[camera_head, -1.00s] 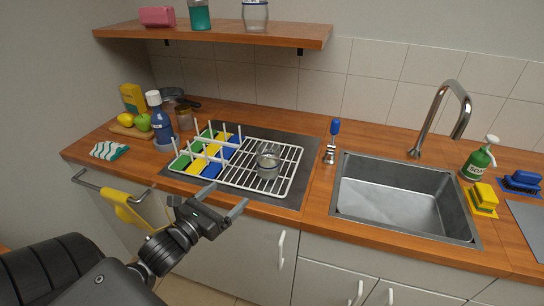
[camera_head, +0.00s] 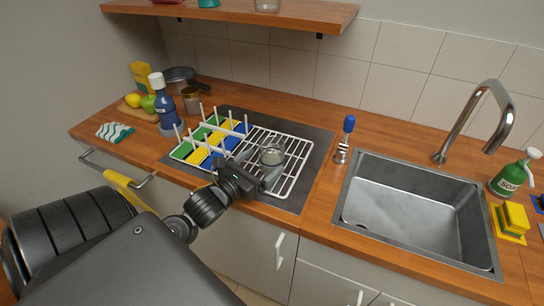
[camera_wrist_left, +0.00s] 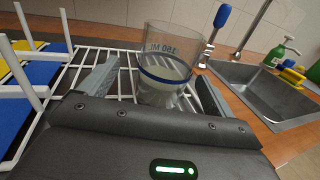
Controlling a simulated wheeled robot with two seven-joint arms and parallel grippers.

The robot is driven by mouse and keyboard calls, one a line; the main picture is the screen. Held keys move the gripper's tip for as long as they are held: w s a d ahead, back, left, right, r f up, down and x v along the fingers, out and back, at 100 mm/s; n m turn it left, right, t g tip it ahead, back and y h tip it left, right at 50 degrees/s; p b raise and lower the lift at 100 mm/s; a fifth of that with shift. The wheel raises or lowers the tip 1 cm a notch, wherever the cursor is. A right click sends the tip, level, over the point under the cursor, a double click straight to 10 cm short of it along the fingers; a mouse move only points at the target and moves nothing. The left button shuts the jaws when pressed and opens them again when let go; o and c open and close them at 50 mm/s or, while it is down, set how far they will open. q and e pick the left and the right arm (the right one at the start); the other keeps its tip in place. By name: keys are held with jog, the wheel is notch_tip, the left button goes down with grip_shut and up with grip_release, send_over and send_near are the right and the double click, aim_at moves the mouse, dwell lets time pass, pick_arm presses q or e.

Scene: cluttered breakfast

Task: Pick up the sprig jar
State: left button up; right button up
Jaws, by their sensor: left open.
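A clear glass jar (camera_head: 272,152) with a blue band and a printed volume mark stands upright on the white wire rack (camera_head: 303,150). It also shows in the left wrist view (camera_wrist_left: 165,72), pale near its bottom; I cannot make out a sprig on it. My left gripper (camera_head: 261,173) is open at the near side of this jar. In the left wrist view the fingers of the gripper (camera_wrist_left: 157,84) appear on either side of the jar, with gaps. The near edge of the gripper body hides the jar's base there. My right gripper is not in view.
White upright pegs and a blue, yellow and green striped part (camera_head: 207,140) stand left of the jar. A blue-handled tool (camera_head: 346,135) stands between rack and sink (camera_head: 415,205). A blue bottle (camera_head: 163,103) and a brownish jar (camera_head: 192,100) stand behind left.

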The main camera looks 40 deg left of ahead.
pick_arm(q)
jog(key=shift+w, duration=0.2)
jog(key=shift+w+r, duration=0.1)
jog(key=shift+w, duration=0.05)
jog(key=w, duration=0.3)
jog(key=shift+w+d, duration=0.35)
jog(key=shift+d, duration=0.05)
jog(key=shift+w+f, duration=0.2)
jog(key=shift+w, duration=0.35)
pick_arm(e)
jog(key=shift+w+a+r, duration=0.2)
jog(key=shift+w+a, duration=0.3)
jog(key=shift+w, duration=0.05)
pick_arm(q)
jog(key=shift+c, duration=0.4)
jog(key=c, duration=1.2)
jog(key=shift+o, duration=0.2)
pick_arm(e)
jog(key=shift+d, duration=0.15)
pick_arm(q)
jog(key=shift+r, duration=0.1)
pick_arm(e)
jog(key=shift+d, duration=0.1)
